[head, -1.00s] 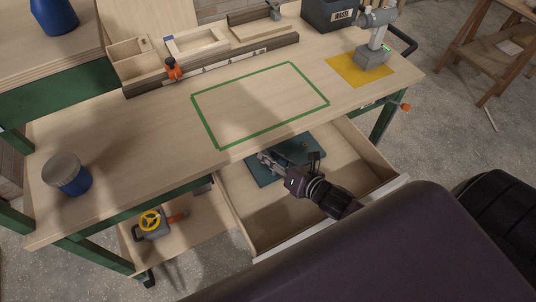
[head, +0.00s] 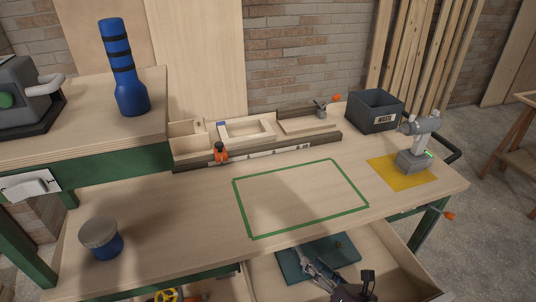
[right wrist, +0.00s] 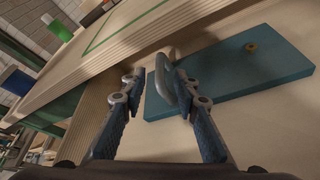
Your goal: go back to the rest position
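My right gripper (head: 312,265) is at the bottom of the head view, over the open drawer (head: 262,281). A teal board (head: 340,248) lies in the drawer. It also shows in the right wrist view (right wrist: 250,75), just beyond and to the right of the fingers. My left gripper is in neither view.
The workbench (head: 180,225) above the drawer has a green taped outline (head: 300,198), empty inside. A drill (head: 416,145) stands on a yellow mat (head: 402,180).

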